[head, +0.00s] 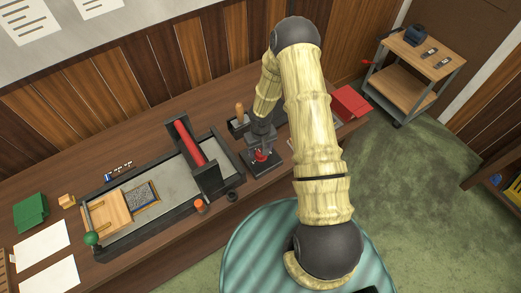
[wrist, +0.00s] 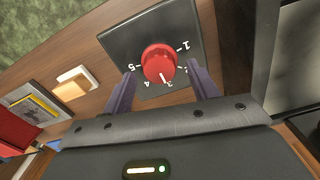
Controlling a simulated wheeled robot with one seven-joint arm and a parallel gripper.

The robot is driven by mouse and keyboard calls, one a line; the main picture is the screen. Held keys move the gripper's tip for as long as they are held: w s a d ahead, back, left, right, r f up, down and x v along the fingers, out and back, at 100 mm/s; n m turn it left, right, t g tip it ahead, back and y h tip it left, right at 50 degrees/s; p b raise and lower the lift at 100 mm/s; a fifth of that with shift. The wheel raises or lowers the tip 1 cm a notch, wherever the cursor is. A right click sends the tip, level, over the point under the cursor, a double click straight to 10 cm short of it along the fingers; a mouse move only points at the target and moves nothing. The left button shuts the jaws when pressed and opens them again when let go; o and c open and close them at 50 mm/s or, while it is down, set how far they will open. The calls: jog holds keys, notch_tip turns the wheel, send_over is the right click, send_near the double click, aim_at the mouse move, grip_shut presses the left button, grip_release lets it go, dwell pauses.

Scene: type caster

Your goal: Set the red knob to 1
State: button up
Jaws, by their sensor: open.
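The red knob (wrist: 159,61) sits on a dark square plate (wrist: 128,40) with white numbers 1 to 5 around it. A white mark on the knob's lower edge points roughly towards 3. The 1 is at the right of the knob and the 5 at the left. My gripper (wrist: 161,70) is open, with one finger on each side of the knob; whether either finger touches it I cannot tell. In the head view the knob (head: 261,156) shows small and red below my gripper (head: 262,148), partly hidden by it.
A press with a red roller (head: 188,141) stands left of the knob plate on the bench. A wooden-handled tool (head: 240,113) is behind my gripper. A red box (head: 349,103) lies to the right. A cart (head: 405,75) stands beyond the bench.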

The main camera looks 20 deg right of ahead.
jog(key=shift+f, duration=0.95)
jog(key=c, duration=1)
